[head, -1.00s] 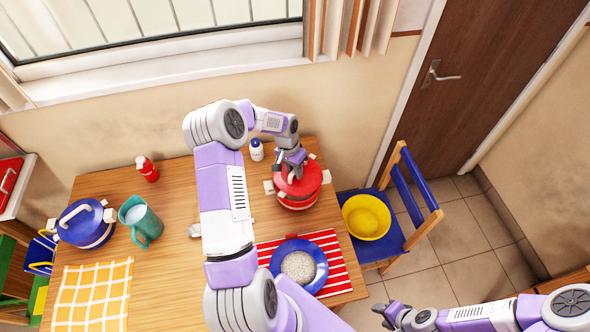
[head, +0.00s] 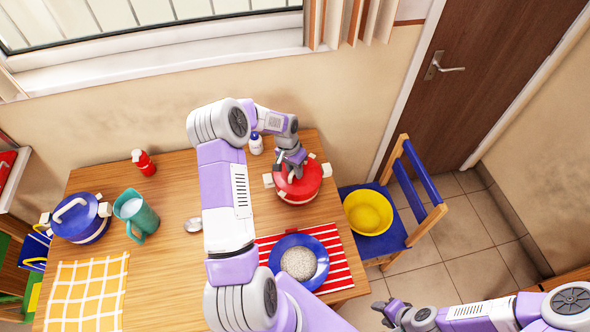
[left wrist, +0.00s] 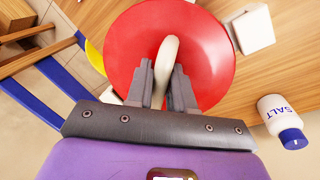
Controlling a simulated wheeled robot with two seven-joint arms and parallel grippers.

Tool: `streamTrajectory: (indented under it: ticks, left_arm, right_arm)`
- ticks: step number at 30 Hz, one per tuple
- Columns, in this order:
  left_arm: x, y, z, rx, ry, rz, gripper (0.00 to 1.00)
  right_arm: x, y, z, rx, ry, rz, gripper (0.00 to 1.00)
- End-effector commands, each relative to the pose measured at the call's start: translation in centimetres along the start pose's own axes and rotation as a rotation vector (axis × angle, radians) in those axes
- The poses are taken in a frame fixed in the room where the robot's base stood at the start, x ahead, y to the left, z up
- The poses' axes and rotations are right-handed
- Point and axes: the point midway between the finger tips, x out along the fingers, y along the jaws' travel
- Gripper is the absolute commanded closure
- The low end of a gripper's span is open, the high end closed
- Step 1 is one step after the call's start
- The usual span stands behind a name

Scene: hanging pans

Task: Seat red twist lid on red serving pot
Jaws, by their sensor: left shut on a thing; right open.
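The red lid (head: 312,181) sits over the red serving pot (head: 296,202) near the right back of the table. From above it looks roughly centred and level; whether it is fully down on the rim I cannot tell. White handle blocks of the pot stick out on both sides. My left gripper (head: 291,168) points down from above and is shut on the lid's cream handle (left wrist: 169,60), which also shows between its fingers (left wrist: 172,88) in the left wrist view. The lid hides most of the pot there. My right gripper (head: 387,312) is open and empty, low at the right, off the table.
A salt bottle (head: 255,146) stands close behind the pot. A blue plate (head: 318,275) lies on a striped mat in front. A blue chair (head: 376,243) with a yellow bowl (head: 367,216) is to the right. A teal pitcher (head: 143,218) and blue pot (head: 80,226) are at left.

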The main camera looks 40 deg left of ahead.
Motion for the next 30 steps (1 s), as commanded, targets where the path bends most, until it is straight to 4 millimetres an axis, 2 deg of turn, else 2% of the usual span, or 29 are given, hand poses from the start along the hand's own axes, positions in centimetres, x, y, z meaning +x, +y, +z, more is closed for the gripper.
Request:
streamTrajectory:
  ticks: [12,13,18,26,30]
  left_arm:
    - [-0.1,0.0,0.0,0.001,0.001,0.000,1.00]
    - [-0.1,0.0,0.0,0.001,0.001,0.000,0.75]
    - [0.0,0.0,0.0,0.001,0.000,0.000,0.49]
    - [0.0,0.0,0.0,0.000,-0.001,0.000,0.48]
    - [-1.0,-0.1,0.0,0.000,0.002,-0.002,0.48]
  right_arm:
    - [0.0,0.0,0.0,0.000,0.000,0.000,0.53]
    - [0.0,0.0,0.0,0.000,0.000,0.000,0.53]
    - [0.0,0.0,0.0,0.000,0.000,0.000,0.53]
    - [0.0,0.0,0.0,0.000,0.000,0.000,0.53]
    - [0.0,0.0,0.0,0.000,0.000,0.000,0.53]
